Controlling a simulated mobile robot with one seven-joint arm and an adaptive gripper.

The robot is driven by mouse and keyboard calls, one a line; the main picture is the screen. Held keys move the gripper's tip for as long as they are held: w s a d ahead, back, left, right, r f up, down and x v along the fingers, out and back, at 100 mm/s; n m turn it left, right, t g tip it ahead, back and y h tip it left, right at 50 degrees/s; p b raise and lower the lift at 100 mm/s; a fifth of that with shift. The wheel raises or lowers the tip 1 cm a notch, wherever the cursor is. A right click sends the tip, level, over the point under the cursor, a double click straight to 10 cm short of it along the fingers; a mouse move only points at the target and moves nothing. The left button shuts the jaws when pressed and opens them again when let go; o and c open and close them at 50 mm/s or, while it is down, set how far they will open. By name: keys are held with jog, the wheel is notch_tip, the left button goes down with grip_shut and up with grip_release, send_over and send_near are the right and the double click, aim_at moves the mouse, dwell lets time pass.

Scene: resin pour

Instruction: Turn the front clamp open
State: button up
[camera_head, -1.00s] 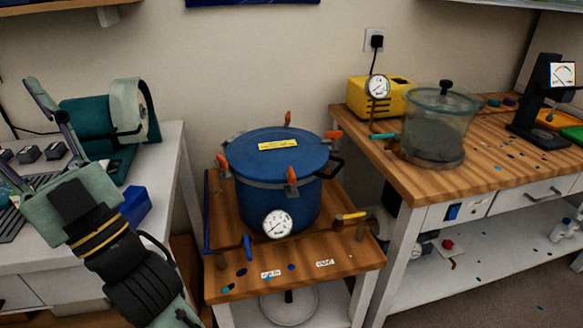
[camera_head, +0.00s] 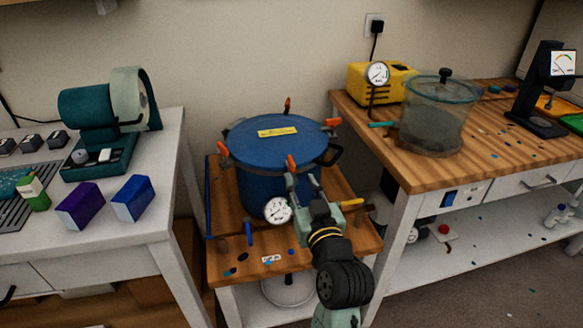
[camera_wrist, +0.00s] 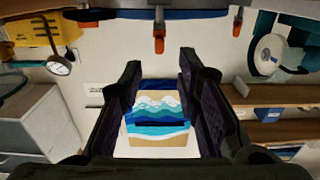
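The blue pressure pot (camera_head: 268,150) stands on the small wooden-topped stand, its lid on. Orange-tipped clamps sit around the lid rim. The front clamp (camera_head: 291,162) is at the near edge, its orange handle pointing upward. My gripper (camera_head: 304,182) is just in front of the pot, close to the front clamp. In the wrist view my gripper (camera_wrist: 160,66) is open, its dark fingers apart with nothing between them. There the front clamp's orange handle (camera_wrist: 159,40) hangs just beyond the fingertips, roughly centred. Contact cannot be told in the head view.
A round gauge (camera_head: 277,210) is on the pot's front, left of my gripper. A yellow-handled tool (camera_head: 350,203) lies right of it. The right bench (camera_head: 400,170) holds a clear chamber (camera_head: 435,115) and a yellow pump (camera_head: 360,90). The left table (camera_head: 110,225) holds coloured boxes.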

aim_at(293, 163)
jog(key=shift+w+a+f+b, duration=0.15)
jog(key=shift+w+b, duration=0.2)
jog(key=shift+b, duration=1)
jog(key=shift+w+a+f+b, duration=0.1)
jog(key=shift+w+b, duration=0.25)
jog(key=shift+b, duration=0.95)
jog(key=x, duration=0.2)
jog(key=p+x, duration=0.1)
jog(key=x, duration=0.1)
jog(key=p+x, duration=0.1)
jog(key=x, duration=0.2)
jog(key=shift+r, duration=0.4)
jog(key=shift+w+a+f, duration=0.1)
jog(key=shift+w, duration=0.5)
jog(key=shift+c, duration=0.4)
grip_shut()
